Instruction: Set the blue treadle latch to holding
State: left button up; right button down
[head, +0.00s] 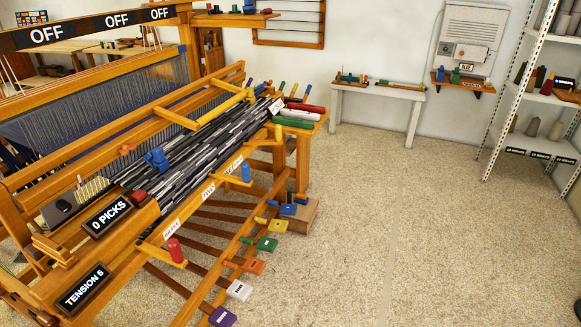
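A blue treadle pad (288,209) is at the far end of the row of coloured treadles, low on the right side of the wooden floor loom. A small blue piece (272,202) sits just left of it on the loom's lower rail and may be its latch. It is too small to tell how it is set. Neither of my grippers is in the head view.
Yellow (278,226), green (267,243), orange (254,265), white (239,290) and purple (222,317) treadle pads run toward the front. A wooden box (300,216) stands behind the blue pad. The carpet (400,240) to the right is clear.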

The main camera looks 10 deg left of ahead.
aim_at(271, 202)
jog(key=i+l+u, duration=0.15)
jog(key=i+u, duration=0.3)
jog(key=i, duration=0.2)
jog(key=i+l+u, duration=0.4)
jog(key=i, duration=0.25)
jog(key=i+l+u, duration=0.45)
jog(key=i+l, duration=0.1)
